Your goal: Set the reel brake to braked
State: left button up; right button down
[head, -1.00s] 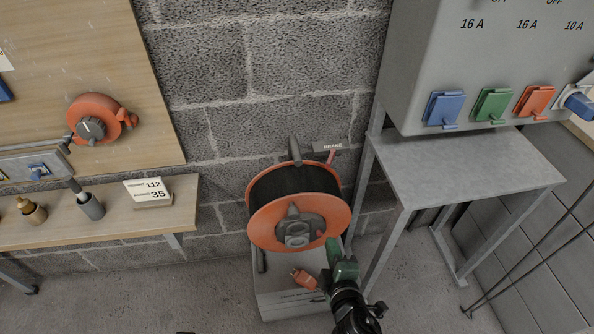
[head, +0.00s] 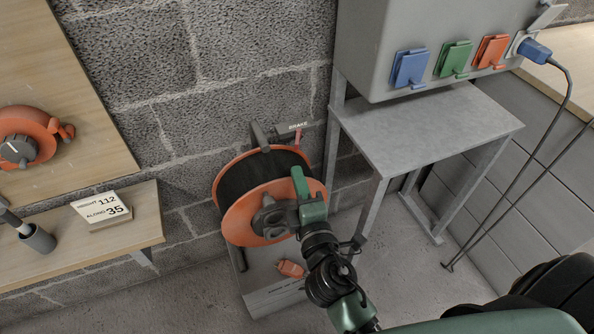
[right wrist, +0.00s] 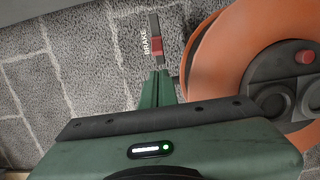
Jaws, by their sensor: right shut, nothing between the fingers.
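The cable reel (head: 262,190) has orange flanges and a dark drum and stands in a grey frame. The brake lever (head: 297,138) is a small red piece beside the BRAKE label (head: 293,127), behind the reel's upper right. In the right wrist view, the red piece of the brake lever (right wrist: 157,47) lies just ahead of the fingertips, right of the label. My right gripper (head: 306,194) is shut and empty, in front of the reel's right side in the head view. Its green fingers (right wrist: 156,76) point toward the lever; I cannot tell whether they touch. My left gripper is out of view.
A grey metal stand (head: 425,125) under the socket box (head: 440,45) is right of the reel. A wooden shelf (head: 80,242) with a number card (head: 102,209) is at left. An orange plug (head: 290,269) lies on the reel's base. A block wall is behind.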

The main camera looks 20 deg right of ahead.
aim_at(298, 140)
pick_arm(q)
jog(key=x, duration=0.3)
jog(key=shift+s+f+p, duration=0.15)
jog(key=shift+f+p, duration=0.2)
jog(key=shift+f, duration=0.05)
pick_arm(e)
jog(key=w, duration=0.5)
jog(key=w+d, duration=0.1)
jog(key=w, duration=0.2)
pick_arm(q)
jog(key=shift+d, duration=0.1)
pick_arm(e)
jog(key=shift+s, duration=0.15)
